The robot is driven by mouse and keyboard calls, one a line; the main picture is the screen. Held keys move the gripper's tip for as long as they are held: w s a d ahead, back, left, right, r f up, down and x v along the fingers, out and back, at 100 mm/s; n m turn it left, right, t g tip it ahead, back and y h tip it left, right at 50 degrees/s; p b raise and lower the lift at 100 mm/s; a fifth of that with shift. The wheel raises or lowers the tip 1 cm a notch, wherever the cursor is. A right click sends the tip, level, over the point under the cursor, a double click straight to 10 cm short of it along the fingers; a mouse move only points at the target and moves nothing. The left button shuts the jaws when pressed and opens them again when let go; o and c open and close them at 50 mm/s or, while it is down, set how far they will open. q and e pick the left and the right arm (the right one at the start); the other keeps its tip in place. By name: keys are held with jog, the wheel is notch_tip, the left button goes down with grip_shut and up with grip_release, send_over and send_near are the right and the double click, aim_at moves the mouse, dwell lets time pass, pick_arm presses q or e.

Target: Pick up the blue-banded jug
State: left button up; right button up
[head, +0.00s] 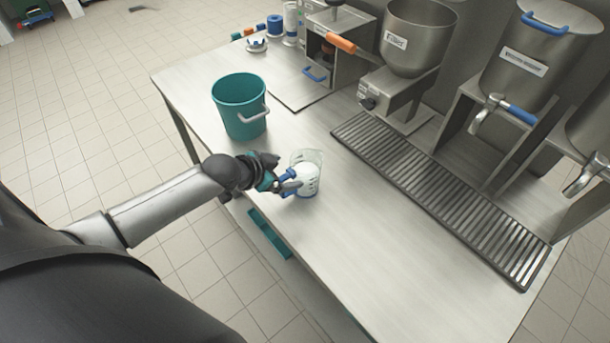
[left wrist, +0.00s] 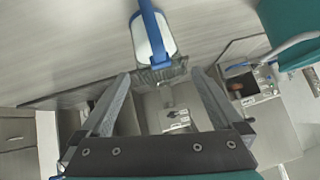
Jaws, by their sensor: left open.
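The blue-banded jug (head: 308,180) is clear with a blue band near its base and a blue handle, and looks whitish inside. It stands upright on the steel table. My left gripper (head: 289,184) is open at the jug's handle side. In the left wrist view the blue handle and pale body of the jug (left wrist: 153,42) lie just beyond the open fingertips of my left gripper (left wrist: 160,76), roughly centred between them. I cannot tell whether the fingers touch the handle. My right gripper is not in view.
A teal bucket (head: 238,108) with a pale handle stands on the table to the left, behind my left gripper. A slotted drain grate (head: 440,195) runs along the right under steel dispensers (head: 518,65). The table's front middle (head: 370,270) is clear.

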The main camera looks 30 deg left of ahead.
aim_at(292, 172)
pick_arm(q)
jog(key=shift+s+f+b+x, duration=0.1)
jog(key=shift+b+x, duration=0.15)
jog(key=shift+x, duration=1.1)
jog(key=shift+s+f+b+x, duration=0.15)
jog(key=shift+b+x, duration=0.1)
jog(key=shift+x, duration=1.15)
jog(key=shift+a, duration=0.1)
jog(key=c, duration=1.4)
jog(key=shift+r, duration=0.1)
jog(key=shift+c, duration=0.2)
jog(key=shift+r, duration=0.1)
